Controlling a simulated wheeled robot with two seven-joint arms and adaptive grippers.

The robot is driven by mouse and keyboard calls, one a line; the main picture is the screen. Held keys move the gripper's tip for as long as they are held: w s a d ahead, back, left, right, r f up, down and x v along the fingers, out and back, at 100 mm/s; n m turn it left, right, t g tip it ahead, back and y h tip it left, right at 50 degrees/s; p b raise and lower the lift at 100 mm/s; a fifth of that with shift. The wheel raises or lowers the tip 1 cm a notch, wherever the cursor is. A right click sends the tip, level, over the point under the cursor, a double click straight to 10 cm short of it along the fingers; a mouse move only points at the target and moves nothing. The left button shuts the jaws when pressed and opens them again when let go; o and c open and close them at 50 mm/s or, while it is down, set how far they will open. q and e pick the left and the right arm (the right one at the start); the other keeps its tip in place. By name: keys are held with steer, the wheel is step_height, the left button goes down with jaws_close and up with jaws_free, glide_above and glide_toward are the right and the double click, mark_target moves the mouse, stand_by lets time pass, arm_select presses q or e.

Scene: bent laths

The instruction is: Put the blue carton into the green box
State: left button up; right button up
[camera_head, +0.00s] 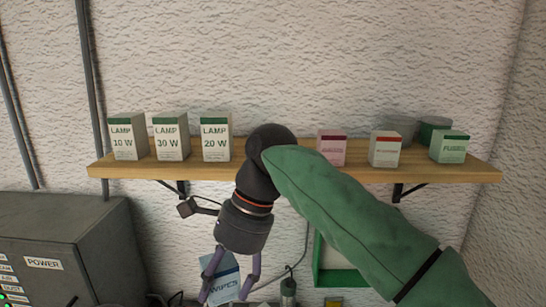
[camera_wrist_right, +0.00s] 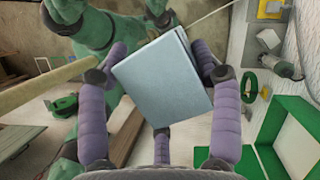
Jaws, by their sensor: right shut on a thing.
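The blue carton (camera_head: 221,279), marked WIPES, is low in the head view, between the purple fingers of my right gripper (camera_head: 225,290). In the right wrist view the pale blue carton (camera_wrist_right: 165,82) sits tilted between the fingers of the same gripper (camera_wrist_right: 160,56), which is shut on it. The green box (camera_head: 337,277) is to the right of the gripper in the head view, partly hidden by my green-sleeved arm. In the right wrist view the green box (camera_wrist_right: 262,148) is at the lower right, apart from the carton, with a pale inside. My left gripper is not in view.
A wooden shelf (camera_head: 270,172) runs along the wall above the gripper. It carries several lamp cartons (camera_head: 170,137), a pink carton (camera_head: 331,149), a red-topped carton (camera_head: 384,149), a fuses carton (camera_head: 449,147) and round tins. A grey power cabinet (camera_head: 65,235) stands at left.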

steer(key=w+d+f+n+g+h+b, duration=0.15)
steer(key=w+d+f+b, duration=0.25)
steer(key=f, duration=0.8)
steer(key=w+d+f+n+b, duration=0.3)
steer(key=w+d+f+b, duration=0.1)
steer(key=f, duration=0.8)
steer(key=w+d+f+n+b, duration=0.2)
steer(key=w+d+f+b, duration=0.15)
steer(key=f, duration=0.85)
steer(key=s+d+f+n+h+b, duration=0.1)
steer(key=d+f, duration=0.4)
steer(key=f, duration=0.6)
steer(key=s+d+f+n+b, duration=0.1)
steer(key=d+f+n+b, duration=0.2)
steer(key=f, duration=0.8)
steer(key=s+d+f+n+h+b, duration=0.1)
steer(key=d+f+n+b, duration=0.1)
steer(key=d+f+b, duration=0.4)
steer(key=shift+s+d+f+g+h, duration=0.35)
steer(key=shift+s+d+f+g, duration=0.1)
steer(key=shift+f, duration=1.95)
steer(key=shift+a+n, duration=0.1)
steer(key=shift+n, duration=0.15)
